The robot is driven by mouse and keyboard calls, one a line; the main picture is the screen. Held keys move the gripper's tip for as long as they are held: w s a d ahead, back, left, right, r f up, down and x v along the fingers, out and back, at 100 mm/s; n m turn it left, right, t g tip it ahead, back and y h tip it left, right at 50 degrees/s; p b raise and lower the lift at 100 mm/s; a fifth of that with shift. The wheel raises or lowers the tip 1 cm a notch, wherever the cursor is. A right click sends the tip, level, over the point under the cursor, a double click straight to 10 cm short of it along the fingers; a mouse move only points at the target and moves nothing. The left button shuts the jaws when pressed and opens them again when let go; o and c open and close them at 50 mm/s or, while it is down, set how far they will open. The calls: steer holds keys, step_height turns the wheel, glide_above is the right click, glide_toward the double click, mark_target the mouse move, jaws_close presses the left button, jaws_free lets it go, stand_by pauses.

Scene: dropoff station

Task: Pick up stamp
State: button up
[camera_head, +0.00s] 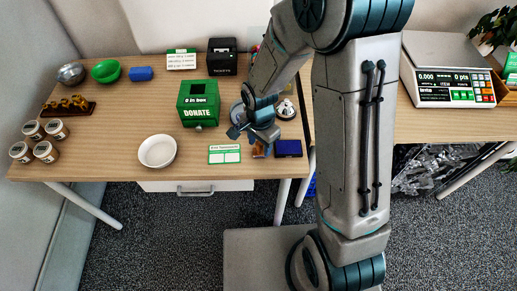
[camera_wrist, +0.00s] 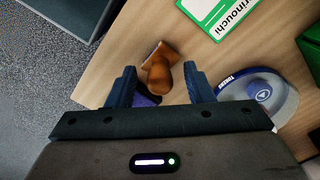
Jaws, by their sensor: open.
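The stamp has a brown wooden handle. It stands near the table's front edge in the head view (camera_head: 258,151), partly hidden by my gripper (camera_head: 262,138). In the wrist view the stamp (camera_wrist: 161,72) lies between the two blue fingers of my gripper (camera_wrist: 160,88), with gaps on both sides. My gripper is open and empty. I cannot tell how far above the stamp the fingertips are. A dark blue pad (camera_head: 288,148) lies just right of the stamp. A dark purple part of something shows between the fingers, partly hidden by my gripper.
A green-and-white card (camera_head: 224,154) lies left of the stamp, with a white bowl (camera_head: 157,151) farther left. A green donation box (camera_head: 198,104) stands behind. A silver bell (camera_head: 286,109) is near my wrist. A round blue-and-white item (camera_wrist: 262,92) sits close to the right finger.

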steer(key=shift+f, duration=0.15)
jaws_close()
step_height(320, 180, up, 4)
steer(key=shift+f, duration=0.1)
steer(key=w+d+r, duration=0.5)
steer(key=d+r, duration=0.2)
steer(key=d, duration=0.3)
steer(key=shift+w+d, duration=0.15)
steer(key=shift+d, duration=0.05)
steer(key=c, duration=1)
jaws_free()
steer(key=shift+r, duration=0.1)
